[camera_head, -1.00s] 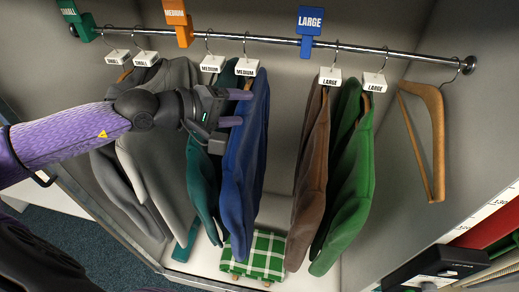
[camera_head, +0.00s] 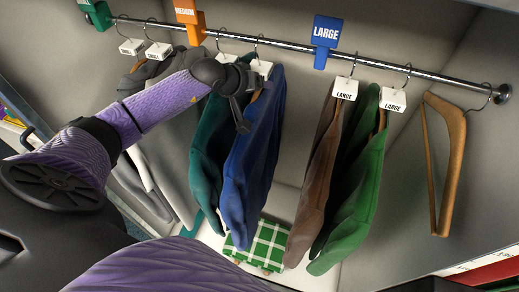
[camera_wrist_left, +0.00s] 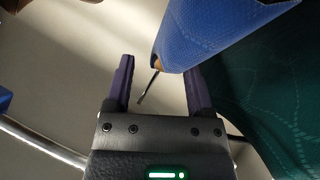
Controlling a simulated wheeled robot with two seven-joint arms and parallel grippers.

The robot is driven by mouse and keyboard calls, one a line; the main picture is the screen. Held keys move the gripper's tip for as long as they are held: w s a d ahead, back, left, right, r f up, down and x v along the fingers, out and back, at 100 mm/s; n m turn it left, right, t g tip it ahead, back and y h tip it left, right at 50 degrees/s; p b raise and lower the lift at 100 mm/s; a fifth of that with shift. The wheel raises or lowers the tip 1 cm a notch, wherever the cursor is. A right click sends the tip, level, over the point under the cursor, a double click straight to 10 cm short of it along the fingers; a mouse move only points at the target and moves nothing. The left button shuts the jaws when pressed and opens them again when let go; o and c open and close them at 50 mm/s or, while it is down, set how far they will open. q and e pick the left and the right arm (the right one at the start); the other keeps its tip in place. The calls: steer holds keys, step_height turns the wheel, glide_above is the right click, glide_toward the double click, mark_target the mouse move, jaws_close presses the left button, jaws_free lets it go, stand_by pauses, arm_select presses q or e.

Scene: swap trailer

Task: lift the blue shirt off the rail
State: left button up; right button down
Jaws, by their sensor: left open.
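The blue shirt (camera_head: 253,155) hangs from the rail (camera_head: 285,48) on a hanger, just right of a teal shirt (camera_head: 207,150). My left gripper (camera_head: 245,92) is at the top of the blue shirt, below the rail, and partly hides its collar and size tag. In the left wrist view my left gripper (camera_wrist_left: 158,82) is open. The hanger's metal hook (camera_wrist_left: 148,88) and wooden neck show in the gap between the fingers, with the blue shirt (camera_wrist_left: 215,32) just beyond. I cannot tell whether the fingers touch it. My right gripper is out of view.
A brown shirt (camera_head: 315,180) and a green shirt (camera_head: 350,185) hang to the right, then an empty wooden hanger (camera_head: 447,160). Grey clothing (camera_head: 160,140) hangs at left. Green, orange and blue size markers sit on the rail.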

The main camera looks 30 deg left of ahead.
arm_select(q)
steer(key=shift+w+f, duration=0.15)
steer(key=shift+w, duration=0.05)
jaws_close()
stand_by(1.2)
